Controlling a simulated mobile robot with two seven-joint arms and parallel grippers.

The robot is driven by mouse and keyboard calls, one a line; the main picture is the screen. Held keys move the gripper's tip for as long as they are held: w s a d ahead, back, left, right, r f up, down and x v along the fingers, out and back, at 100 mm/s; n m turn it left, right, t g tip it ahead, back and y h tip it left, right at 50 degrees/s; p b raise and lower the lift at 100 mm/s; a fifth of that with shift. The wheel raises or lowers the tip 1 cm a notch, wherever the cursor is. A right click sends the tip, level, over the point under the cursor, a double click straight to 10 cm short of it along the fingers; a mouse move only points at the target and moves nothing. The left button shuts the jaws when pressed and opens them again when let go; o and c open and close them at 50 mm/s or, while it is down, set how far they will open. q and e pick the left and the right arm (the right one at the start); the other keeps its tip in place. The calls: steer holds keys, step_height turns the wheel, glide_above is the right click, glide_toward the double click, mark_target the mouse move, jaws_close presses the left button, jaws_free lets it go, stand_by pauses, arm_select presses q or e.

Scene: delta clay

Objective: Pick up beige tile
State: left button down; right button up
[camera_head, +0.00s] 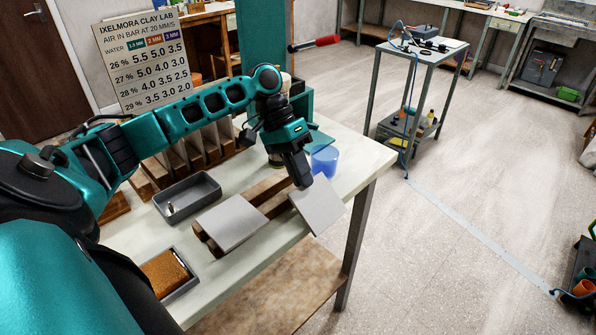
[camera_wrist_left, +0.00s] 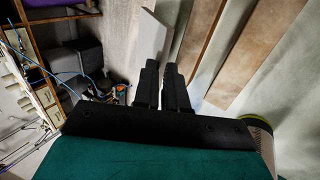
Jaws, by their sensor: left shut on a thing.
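In the head view, my left gripper (camera_head: 301,183) points down over the right part of the table and is shut on a pale beige-grey tile (camera_head: 319,206). The tile is tilted and held by its edge near the table's front edge. In the left wrist view, the tile (camera_wrist_left: 154,42) stands between the fingers of my left gripper (camera_wrist_left: 164,76). A second pale tile (camera_head: 231,223) lies on wooden strips (camera_head: 272,189) to the left. The right gripper is not in view.
A grey tray (camera_head: 187,198) and a box with a brown sponge-like block (camera_head: 166,272) sit on the white table (camera_head: 354,164). A blue cup (camera_head: 325,160) stands just behind the gripper. Upright wooden slots (camera_head: 197,150) line the back.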

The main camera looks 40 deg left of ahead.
arm_select(q)
steer(key=c, duration=1.1)
jaws_free()
steer(key=shift+a, duration=0.1)
step_height(320, 180, up, 20)
steer(key=shift+c, duration=0.5)
